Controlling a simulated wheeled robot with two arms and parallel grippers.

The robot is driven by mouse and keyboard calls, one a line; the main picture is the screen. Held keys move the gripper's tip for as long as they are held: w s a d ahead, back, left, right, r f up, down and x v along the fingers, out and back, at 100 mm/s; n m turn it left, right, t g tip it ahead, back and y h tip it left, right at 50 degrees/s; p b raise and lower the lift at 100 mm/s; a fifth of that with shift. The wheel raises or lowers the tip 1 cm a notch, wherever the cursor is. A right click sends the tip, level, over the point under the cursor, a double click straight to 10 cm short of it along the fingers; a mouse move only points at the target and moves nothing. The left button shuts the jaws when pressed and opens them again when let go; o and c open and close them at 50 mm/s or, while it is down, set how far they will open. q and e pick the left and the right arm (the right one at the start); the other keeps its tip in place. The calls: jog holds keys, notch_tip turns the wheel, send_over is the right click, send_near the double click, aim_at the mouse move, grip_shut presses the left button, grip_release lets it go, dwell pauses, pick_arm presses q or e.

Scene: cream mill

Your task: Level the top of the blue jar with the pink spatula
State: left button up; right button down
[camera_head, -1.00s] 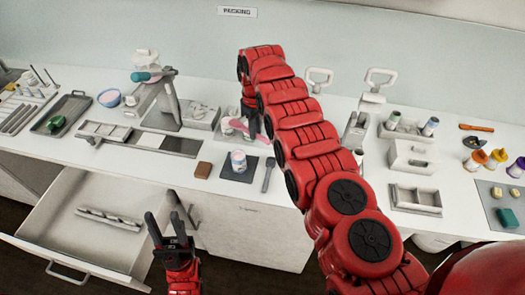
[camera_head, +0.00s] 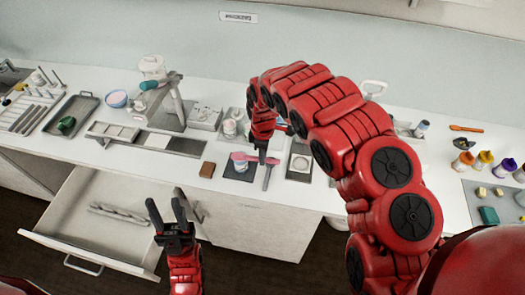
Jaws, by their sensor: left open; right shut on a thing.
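A small pale jar with a faint bluish tint (camera_head: 241,168) stands on a dark square mat (camera_head: 230,174) at the counter's front. My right gripper (camera_head: 261,151) is shut on the pink spatula (camera_head: 273,161), just right of and above the jar. The spatula lies roughly level, its left end over the jar's top and partly hiding it. I cannot tell whether it touches the rim. My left gripper (camera_head: 167,217) is open and empty, in front of the counter near the open drawer.
Another utensil (camera_head: 267,180) lies right of the mat. A brown block (camera_head: 207,169) lies left of it. A second pale jar (camera_head: 230,128) and a scale-like stand (camera_head: 170,95) are behind. The open drawer (camera_head: 62,207) juts out below.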

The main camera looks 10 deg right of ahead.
jog(key=shift+f, duration=1.3)
jog(key=w+d+f+b, duration=0.25)
jog(key=w+b, duration=0.45)
jog(key=b, duration=0.4)
jog(key=shift+s+a+r+p, duration=0.45)
jog(key=shift+s+p, duration=0.7)
jog(key=shift+p, duration=0.7)
jog(key=shift+s+a+r+p, duration=0.45)
jog(key=shift+s+p, duration=0.7)
jog(key=shift+p, duration=0.65)
jog(key=shift+s+a+r+p, duration=0.4)
jog(key=shift+s+p, duration=0.75)
jog(key=shift+p, duration=0.7)
jog(key=shift+r, duration=1.3)
